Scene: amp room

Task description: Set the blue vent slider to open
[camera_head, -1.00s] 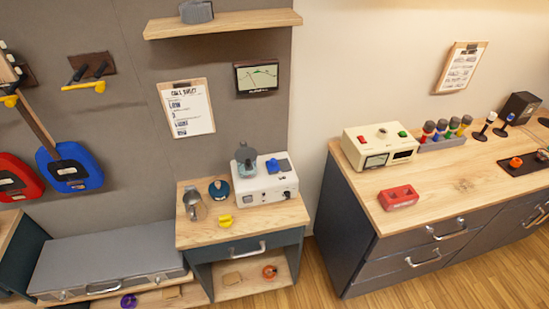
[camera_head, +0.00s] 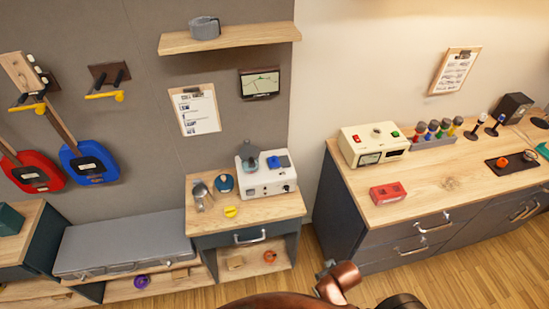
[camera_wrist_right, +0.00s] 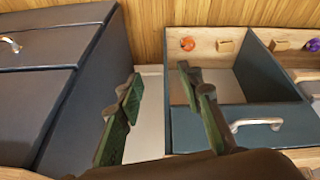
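A white box-shaped device (camera_head: 266,182) stands on the small wooden-topped cabinet in the head view. A blue part (camera_head: 279,162) sits on its top, at the right; it may be the vent slider, but its setting is too small to read. A grey-blue pot-like thing (camera_head: 248,155) is beside it on the same top. My right gripper (camera_wrist_right: 159,74) is open and empty in the right wrist view, above the floor gap between the two cabinets. The device is not visible in that view. My left gripper is not in view.
A yellow thing (camera_head: 231,212), a metal jug (camera_head: 200,195) and a round blue thing (camera_head: 224,183) share the small cabinet top (camera_head: 267,211). The long counter (camera_head: 445,185) stands to the right, bearing a cream device (camera_head: 372,143) and red box (camera_head: 388,193). A shelf (camera_head: 230,40) hangs above.

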